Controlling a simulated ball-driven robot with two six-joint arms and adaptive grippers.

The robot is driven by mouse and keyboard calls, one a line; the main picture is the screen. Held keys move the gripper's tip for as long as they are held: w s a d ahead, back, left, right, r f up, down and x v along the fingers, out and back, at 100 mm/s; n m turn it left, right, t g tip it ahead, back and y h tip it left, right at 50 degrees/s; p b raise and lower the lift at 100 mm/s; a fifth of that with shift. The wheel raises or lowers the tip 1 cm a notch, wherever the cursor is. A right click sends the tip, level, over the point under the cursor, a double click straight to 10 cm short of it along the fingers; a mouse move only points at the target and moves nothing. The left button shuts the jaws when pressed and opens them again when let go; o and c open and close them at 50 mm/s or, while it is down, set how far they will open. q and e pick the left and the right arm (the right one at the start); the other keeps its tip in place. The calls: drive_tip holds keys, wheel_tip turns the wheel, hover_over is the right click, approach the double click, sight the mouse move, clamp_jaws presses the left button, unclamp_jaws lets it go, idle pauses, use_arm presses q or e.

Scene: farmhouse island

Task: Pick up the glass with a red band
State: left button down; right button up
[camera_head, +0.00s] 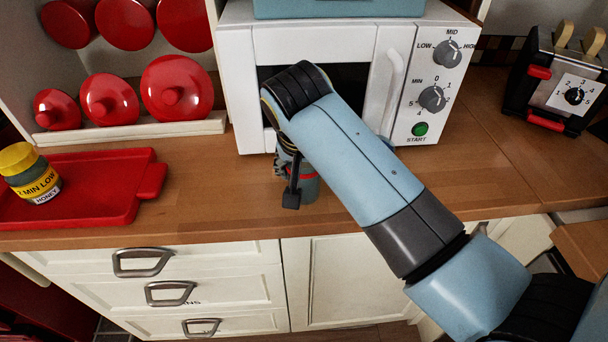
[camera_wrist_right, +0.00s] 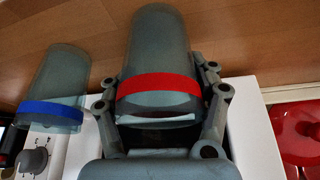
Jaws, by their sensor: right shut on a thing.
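The glass with a red band (camera_wrist_right: 157,60) is grey and see-through. In the right wrist view it sits between the two fingers of my right gripper (camera_wrist_right: 163,100), which is shut on it around the band. In the head view the glass (camera_head: 311,189) shows partly below my right wrist, in front of the microwave, with the gripper (camera_head: 292,180) at it. My arm hides much of it. I cannot tell whether its base touches the counter. My left gripper is not in view.
A similar glass with a blue band (camera_wrist_right: 55,85) stands beside it in the right wrist view. A white microwave (camera_head: 240,80) is close behind. A red tray (camera_head: 100,200) with a honey jar (camera_head: 30,175) lies left on the wooden counter (camera_head: 215,185). A toaster (camera_head: 560,80) stands right.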

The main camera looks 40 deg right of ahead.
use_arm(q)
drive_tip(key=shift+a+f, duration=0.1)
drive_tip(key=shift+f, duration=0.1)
use_arm(e)
wheel_tip(320, 180, up, 10)
idle(0.8)
